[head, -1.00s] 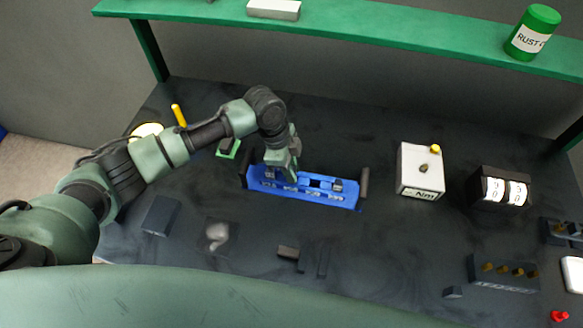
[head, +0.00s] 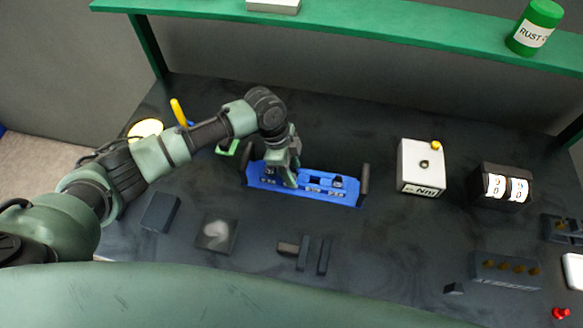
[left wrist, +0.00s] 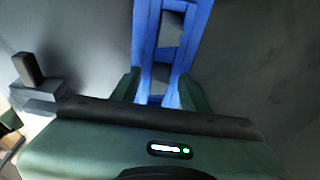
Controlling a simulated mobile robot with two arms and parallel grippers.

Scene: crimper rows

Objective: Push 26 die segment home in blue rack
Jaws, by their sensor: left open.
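The blue rack (head: 347,197) stands near the middle of the dark bench, and its near face bears small labels too blurred to read. Dark die segments (head: 337,182) sit in it; I cannot tell which is the 26. My left gripper (head: 287,180) is over the left part of the rack, pointing down, and hides some slots. In the left wrist view the blue rack (left wrist: 140,30) runs upward between my open fingers (left wrist: 160,92), with grey pieces (left wrist: 171,29) in its slots. Whether the fingers touch a segment cannot be told. My right gripper is out of view.
A white box (head: 421,167) with a yellow knob and a black counter (head: 500,186) stand to the right. Dark blocks (head: 318,254) lie in front. A green shelf (head: 380,30) spans the back. The bench between rack and front blocks is clear.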

